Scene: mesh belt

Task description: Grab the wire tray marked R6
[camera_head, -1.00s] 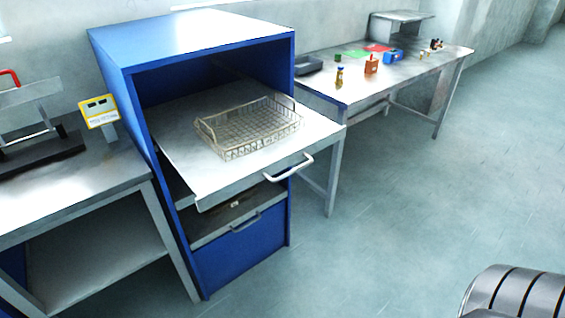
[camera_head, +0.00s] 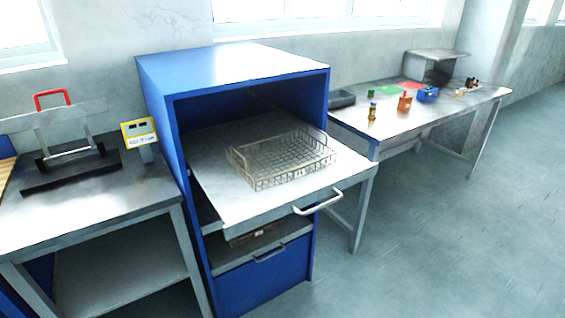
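A wire tray (camera_head: 280,160) of beige mesh with raised end handles lies on the pulled-out shelf (camera_head: 225,195) of a blue cabinet (camera_head: 235,68). It looks empty, and no R6 marking can be read on it at this size. The shelf has a pale bar handle (camera_head: 317,203) on its front edge. Neither of my grippers is in view.
A grey table (camera_head: 95,190) stands at the left with a red-handled device (camera_head: 52,99) and a yellow sign (camera_head: 139,132). A long table (camera_head: 385,128) at the right holds small coloured objects. A lower drawer (camera_head: 255,255) is slightly open. The floor at right is clear.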

